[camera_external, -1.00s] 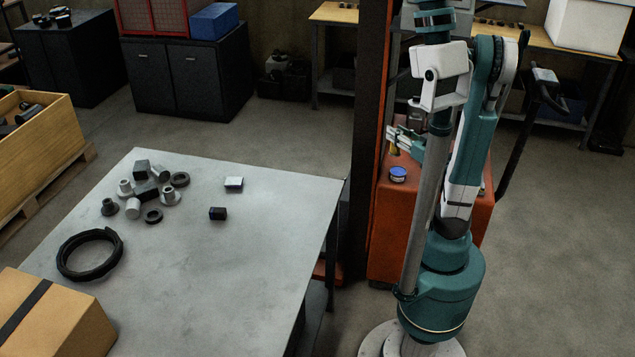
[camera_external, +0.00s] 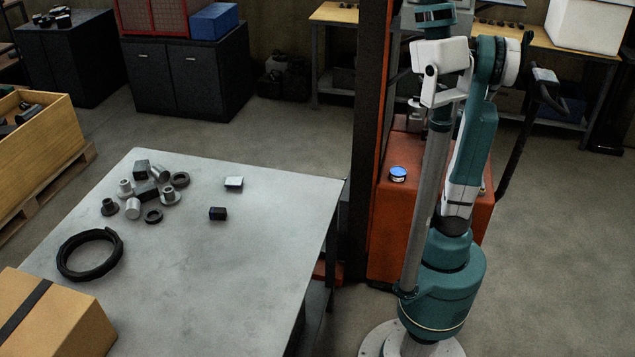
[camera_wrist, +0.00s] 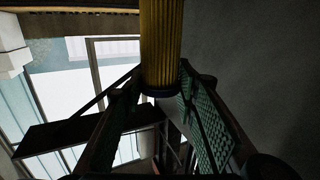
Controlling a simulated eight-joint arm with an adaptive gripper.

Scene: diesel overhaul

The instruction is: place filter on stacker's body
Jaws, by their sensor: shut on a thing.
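The filter (camera_wrist: 161,45) is a yellow ribbed cylinder with a dark end ring, seen at the top middle of the wrist view. My gripper (camera_wrist: 161,78) is shut on it, with a green-padded finger on each side. The stacker's body (camera_external: 392,225) is an orange-red box behind my arm in the external view. A small can with a blue top (camera_external: 398,174) stands on its upper face, at the left.
The stacker's tall orange and dark mast (camera_external: 370,110) rises at the body's left. A grey table (camera_external: 235,260) at the left holds several small metal parts, a black ring (camera_external: 88,255) and a cardboard box (camera_external: 55,320). A workbench (camera_external: 335,14) stands behind.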

